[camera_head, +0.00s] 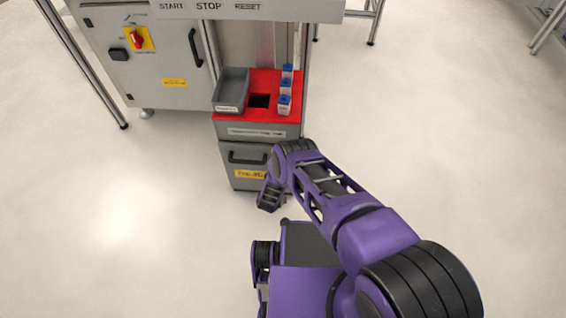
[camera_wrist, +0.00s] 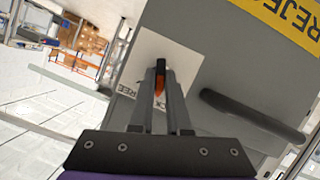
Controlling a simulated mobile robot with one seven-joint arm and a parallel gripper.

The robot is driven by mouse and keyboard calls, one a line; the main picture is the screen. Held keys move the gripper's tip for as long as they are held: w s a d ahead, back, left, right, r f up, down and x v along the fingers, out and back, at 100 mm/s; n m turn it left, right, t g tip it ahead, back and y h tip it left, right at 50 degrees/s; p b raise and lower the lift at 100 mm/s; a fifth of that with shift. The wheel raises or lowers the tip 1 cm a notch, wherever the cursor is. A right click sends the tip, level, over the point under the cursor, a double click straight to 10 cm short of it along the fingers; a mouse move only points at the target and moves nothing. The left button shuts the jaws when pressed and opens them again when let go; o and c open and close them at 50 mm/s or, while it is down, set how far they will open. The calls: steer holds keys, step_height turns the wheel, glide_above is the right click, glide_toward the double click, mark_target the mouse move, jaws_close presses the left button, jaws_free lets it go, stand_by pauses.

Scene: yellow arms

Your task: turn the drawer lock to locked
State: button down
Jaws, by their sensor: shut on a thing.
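The grey drawer (camera_head: 232,173) is under the red-topped stand, with a dark handle (camera_head: 246,157) and a yellow label; its front fills much of the wrist view (camera_wrist: 205,40). My gripper (camera_wrist: 160,70) is shut on the knob, one finger on each side. Most of the knob is hidden between the fingers, so its exact setting is unclear. In the head view my arm covers the lock.
The drawer handle (camera_wrist: 255,115) sticks out to the right of my fingers in the wrist view. A grey bin (camera_head: 231,88) and several blue-capped containers (camera_head: 285,87) stand on the red top (camera_head: 262,112). A grey cabinet (camera_head: 150,65) with a red switch is at left. The floor around is clear.

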steer(key=shift+w+a+n+h, duration=0.15)
steer(key=shift+n+h, duration=0.65)
steer(key=shift+n, duration=0.4)
steer(key=c, duration=0.9)
jaws_free()
steer(key=shift+f, duration=0.1)
